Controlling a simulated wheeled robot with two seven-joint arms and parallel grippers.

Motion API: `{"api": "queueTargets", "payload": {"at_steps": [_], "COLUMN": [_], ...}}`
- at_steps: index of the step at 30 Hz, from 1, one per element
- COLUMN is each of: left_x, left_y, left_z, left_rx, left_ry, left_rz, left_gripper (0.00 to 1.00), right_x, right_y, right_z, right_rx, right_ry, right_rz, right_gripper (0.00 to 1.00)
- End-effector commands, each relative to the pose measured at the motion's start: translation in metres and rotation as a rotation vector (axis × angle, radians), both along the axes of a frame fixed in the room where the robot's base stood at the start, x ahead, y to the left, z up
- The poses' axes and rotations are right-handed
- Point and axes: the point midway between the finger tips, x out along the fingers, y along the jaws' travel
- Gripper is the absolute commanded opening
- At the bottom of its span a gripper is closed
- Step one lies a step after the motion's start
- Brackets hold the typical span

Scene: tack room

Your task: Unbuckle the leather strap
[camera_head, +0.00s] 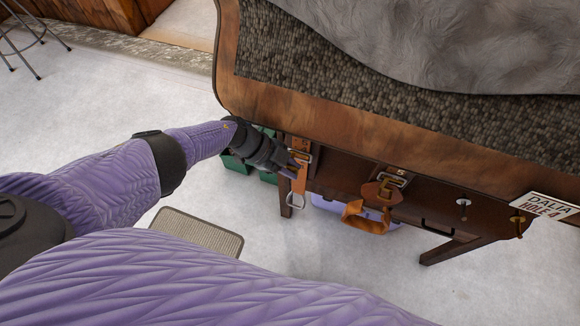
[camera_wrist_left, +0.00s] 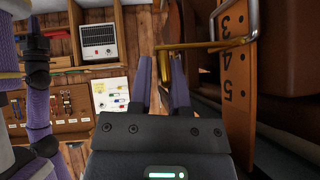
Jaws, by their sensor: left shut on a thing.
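The leather strap (camera_head: 299,185) is an orange-tan band hanging at the front of the dark wooden stand in the head view. A metal buckle (camera_head: 302,155) sits on its upper part. In the left wrist view the strap (camera_wrist_left: 238,85) shows printed numbers at the right, and the brass buckle (camera_wrist_left: 215,44) crosses it. My left gripper (camera_head: 290,168) is at the buckle, beside the strap. In the left wrist view its fingertips (camera_wrist_left: 163,62) are shut on the brass buckle's outer part; the exact contact is unclear. My right gripper is not in view.
A second buckled strap (camera_head: 383,190) hangs to the right. A name sign (camera_head: 545,206) is on the stand's right side. The grey blanket (camera_head: 470,45) lies on top. Green boxes (camera_head: 236,163) and a purple container (camera_head: 335,203) are below. A mat (camera_head: 195,234) lies on the floor.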

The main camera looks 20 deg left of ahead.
Motion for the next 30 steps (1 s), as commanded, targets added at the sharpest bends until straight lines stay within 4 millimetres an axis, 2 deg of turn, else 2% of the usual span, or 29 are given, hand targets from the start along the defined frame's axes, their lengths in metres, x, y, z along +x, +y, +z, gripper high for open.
{"api": "queueTargets", "payload": {"at_steps": [1, 10, 11, 13, 14, 22, 30], "left_x": [0.006, 0.007, 0.007, 0.006, 0.006, 0.003, -0.003], "left_y": [-0.001, -0.001, -0.001, -0.001, -0.001, 0.004, 0.049], "left_z": [0.005, 0.005, 0.005, 0.005, 0.005, 0.008, 0.057], "left_rx": [-0.006, -0.008, -0.008, -0.007, -0.007, -0.003, -0.004], "left_ry": [-0.014, -0.015, -0.015, -0.014, -0.012, -0.008, -0.010], "left_rz": [0.009, 0.011, 0.012, 0.010, 0.009, 0.006, 0.007], "left_gripper": [0.00, 0.00, 0.28, 0.43, 0.46, 0.46, 0.46], "right_x": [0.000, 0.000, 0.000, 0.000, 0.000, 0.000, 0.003], "right_y": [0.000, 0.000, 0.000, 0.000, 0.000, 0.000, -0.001], "right_z": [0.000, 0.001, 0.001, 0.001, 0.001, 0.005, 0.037], "right_rx": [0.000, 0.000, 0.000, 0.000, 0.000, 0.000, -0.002], "right_ry": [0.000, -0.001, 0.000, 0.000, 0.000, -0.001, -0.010], "right_rz": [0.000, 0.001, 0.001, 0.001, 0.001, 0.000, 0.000], "right_gripper": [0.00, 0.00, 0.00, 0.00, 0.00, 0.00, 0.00]}}
